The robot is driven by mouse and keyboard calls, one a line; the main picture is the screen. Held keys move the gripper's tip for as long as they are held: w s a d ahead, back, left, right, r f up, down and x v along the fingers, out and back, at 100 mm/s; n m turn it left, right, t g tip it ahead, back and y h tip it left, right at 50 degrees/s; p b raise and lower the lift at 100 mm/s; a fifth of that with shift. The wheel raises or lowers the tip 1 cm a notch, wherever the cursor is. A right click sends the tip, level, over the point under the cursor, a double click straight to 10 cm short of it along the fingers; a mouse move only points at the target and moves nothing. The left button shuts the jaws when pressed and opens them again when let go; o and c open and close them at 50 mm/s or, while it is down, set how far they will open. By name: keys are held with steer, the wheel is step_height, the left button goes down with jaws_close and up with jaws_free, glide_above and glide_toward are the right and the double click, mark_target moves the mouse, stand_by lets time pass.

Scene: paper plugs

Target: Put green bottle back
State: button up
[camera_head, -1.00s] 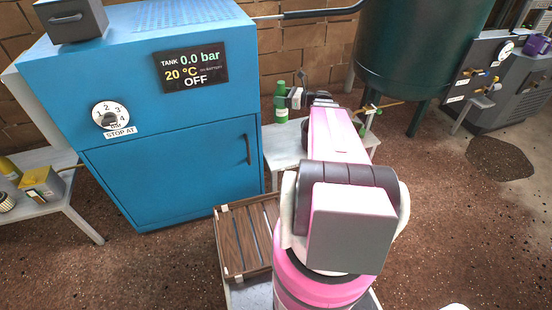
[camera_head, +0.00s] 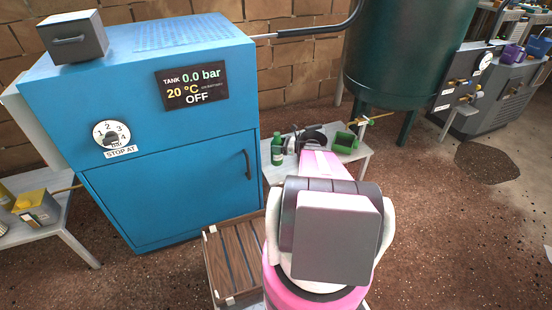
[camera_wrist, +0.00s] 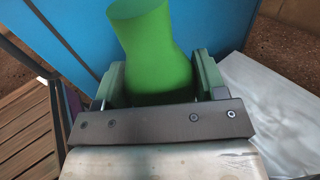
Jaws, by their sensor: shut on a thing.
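The green bottle (camera_head: 277,149) has a pale label and is upright at the left end of a small grey table in the head view. In the wrist view the green bottle (camera_wrist: 150,45) fills the space between the fingers of my gripper (camera_wrist: 158,85), which is shut on it. In the head view my gripper (camera_head: 290,146) reaches over the small table (camera_head: 356,168). I cannot tell whether the bottle's base touches the table.
A blue cabinet (camera_head: 200,190) stands close on the left, with a display reading OFF. A green open bin (camera_head: 344,142) sits on the small table to the right. A dark green tank (camera_head: 405,60) stands behind. A slatted wooden crate (camera_head: 232,262) is in front.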

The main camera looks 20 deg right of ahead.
steer(key=shift+f, duration=3.1)
steer(key=o, duration=0.8)
steer(key=shift+o, duration=0.2)
steer(key=shift+s+d, duration=0.15)
steer(key=shift+d, duration=0.1)
steer(key=v, duration=1.1)
steer(key=shift+d, duration=0.2)
